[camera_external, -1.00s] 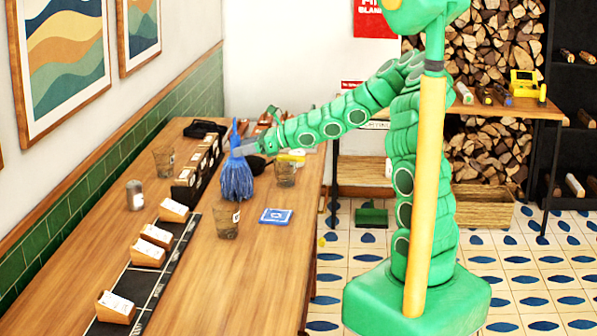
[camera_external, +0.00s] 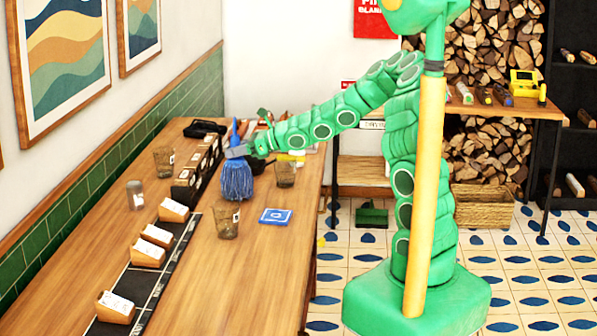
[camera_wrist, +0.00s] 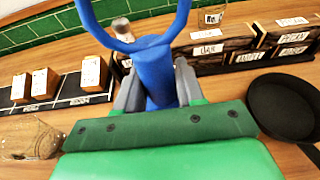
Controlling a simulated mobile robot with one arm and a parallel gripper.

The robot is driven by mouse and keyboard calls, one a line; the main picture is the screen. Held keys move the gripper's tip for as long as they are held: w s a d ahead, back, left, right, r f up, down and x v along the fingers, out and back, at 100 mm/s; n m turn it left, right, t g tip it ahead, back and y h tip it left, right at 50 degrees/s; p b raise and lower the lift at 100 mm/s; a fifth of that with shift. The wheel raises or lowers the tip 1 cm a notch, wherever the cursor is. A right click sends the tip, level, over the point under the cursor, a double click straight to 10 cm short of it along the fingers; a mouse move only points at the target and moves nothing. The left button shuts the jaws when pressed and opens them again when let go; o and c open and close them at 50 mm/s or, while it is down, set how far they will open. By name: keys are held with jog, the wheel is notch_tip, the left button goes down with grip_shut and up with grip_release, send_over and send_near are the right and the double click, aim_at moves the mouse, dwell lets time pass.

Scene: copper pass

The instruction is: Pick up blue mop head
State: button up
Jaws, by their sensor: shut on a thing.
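The blue mop head (camera_external: 237,182) has a blue plastic top and a skirt of blue strands. It is upright over the wooden counter (camera_external: 175,290), near its middle. I cannot tell whether the strands touch the counter. My gripper (camera_external: 237,151) is shut on its blue neck, just above the strands. In the wrist view the blue neck of the mop head (camera_wrist: 158,75) stands between the grey fingers of my gripper (camera_wrist: 158,92), with a forked loop above. The strands are hidden there.
Glass tumblers (camera_external: 227,221) stand close by, with another behind (camera_external: 285,174). A blue square coaster (camera_external: 275,216) lies to the right. A black label rack (camera_external: 190,185) and wooden card blocks (camera_external: 147,252) line the left. A dark pan (camera_wrist: 285,106) shows in the wrist view.

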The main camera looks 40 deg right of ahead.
grip_shut()
